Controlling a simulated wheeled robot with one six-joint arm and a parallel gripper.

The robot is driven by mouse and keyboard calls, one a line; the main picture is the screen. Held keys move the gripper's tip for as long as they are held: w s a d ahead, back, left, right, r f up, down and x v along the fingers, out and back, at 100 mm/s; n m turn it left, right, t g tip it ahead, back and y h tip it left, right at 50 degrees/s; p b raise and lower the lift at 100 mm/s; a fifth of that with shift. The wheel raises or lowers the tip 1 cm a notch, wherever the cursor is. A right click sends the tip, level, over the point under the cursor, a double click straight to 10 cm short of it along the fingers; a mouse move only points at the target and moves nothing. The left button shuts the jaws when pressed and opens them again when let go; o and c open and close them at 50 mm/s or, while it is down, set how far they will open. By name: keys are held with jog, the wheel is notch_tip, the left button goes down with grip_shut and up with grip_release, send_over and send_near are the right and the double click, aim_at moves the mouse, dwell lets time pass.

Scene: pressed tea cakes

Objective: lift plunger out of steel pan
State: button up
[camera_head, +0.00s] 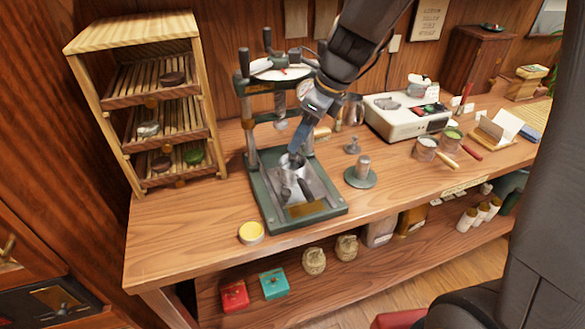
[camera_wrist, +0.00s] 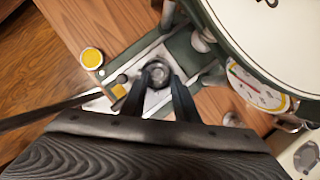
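The steel pan (camera_head: 287,183) stands on the green base of the press, at the middle of the head view. My gripper (camera_head: 296,155) reaches down into the press from the upper right, with its fingertips at the pan's mouth. In the wrist view, my gripper (camera_wrist: 159,80) has one finger on each side of a round, dark-rimmed metal top, which looks like the plunger (camera_wrist: 158,73). The fingertips are at or very near its sides; I cannot tell whether they press on it. The plunger's lower part is hidden.
The green press (camera_head: 323,192) has posts and a round dial plate above the pan, close to my arm. A yellow tin (camera_head: 251,232) lies at the front left. A metal cylinder on a green disc (camera_head: 361,180) stands to the right. A wooden rack (camera_head: 107,98) stands at left.

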aim_at(293, 156)
jog(key=x, duration=0.3)
jog(key=shift+s+d+f, duration=0.1)
jog(key=shift+s+f, duration=0.15)
jog(key=shift+f, duration=0.1)
jog(key=shift+w+a+f, duration=0.15)
jog(key=shift+a+f, duration=0.1)
jog(key=shift+f, duration=0.35)
jog(key=shift+c, duration=0.3)
grip_shut()
